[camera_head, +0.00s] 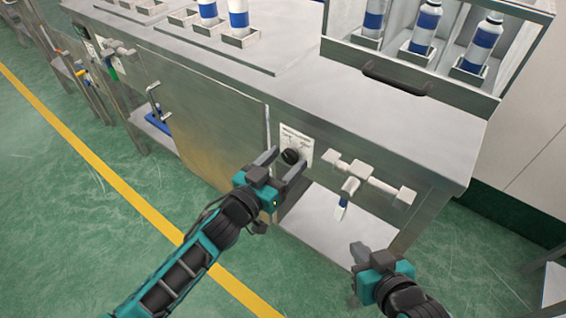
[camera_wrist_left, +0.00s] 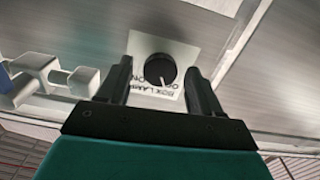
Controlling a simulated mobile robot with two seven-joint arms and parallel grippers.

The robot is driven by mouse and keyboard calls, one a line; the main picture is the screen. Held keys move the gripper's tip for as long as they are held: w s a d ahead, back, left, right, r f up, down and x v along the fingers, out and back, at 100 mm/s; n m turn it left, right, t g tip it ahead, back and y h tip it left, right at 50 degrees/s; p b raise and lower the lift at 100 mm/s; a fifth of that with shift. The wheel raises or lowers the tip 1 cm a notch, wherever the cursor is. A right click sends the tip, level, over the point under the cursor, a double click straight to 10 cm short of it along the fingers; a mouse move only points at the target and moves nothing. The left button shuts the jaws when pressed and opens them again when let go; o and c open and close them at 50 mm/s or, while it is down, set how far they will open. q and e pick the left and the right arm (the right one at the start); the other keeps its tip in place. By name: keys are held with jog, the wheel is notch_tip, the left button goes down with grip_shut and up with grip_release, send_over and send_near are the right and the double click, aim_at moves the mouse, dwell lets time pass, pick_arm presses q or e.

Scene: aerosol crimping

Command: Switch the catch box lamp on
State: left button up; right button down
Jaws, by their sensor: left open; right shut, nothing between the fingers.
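The lamp switch is a round black knob (camera_head: 290,156) on a white label plate (camera_head: 304,147) on the bench's front panel. In the left wrist view the knob (camera_wrist_left: 160,69) shows a pale pointer mark at its lower edge. The plate (camera_wrist_left: 188,52) carries upside-down lettering with "BOX LAMP" and ON/OFF marks; I cannot tell which setting the pointer marks. My left gripper (camera_head: 287,163) is open, with its fingers on either side of the knob and a visible gap to it. My right gripper (camera_head: 359,252) is shut and empty, low and to the right, away from the knob.
A white pipe fitting with a lever (camera_head: 350,186) sticks out right of the knob. The catch box (camera_head: 440,55) with blue-banded cans and a dark handle (camera_head: 395,80) stands above. A cabinet door (camera_head: 205,125) is left of the knob. An open shelf (camera_head: 325,220) lies below.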

pick_arm(q)
jog(key=shift+c, duration=0.5)
jog(key=c, duration=1)
jog(key=shift+o, duration=0.2)
jog(key=shift+m, duration=0.4)
jog(key=shift+m+p, duration=0.35)
jog(key=shift+m, duration=0.65)
jog(key=m, duration=0.2)
jog(key=shift+m, duration=0.4)
jog(key=m, duration=0.3)
jog(key=shift+m, duration=1.6)
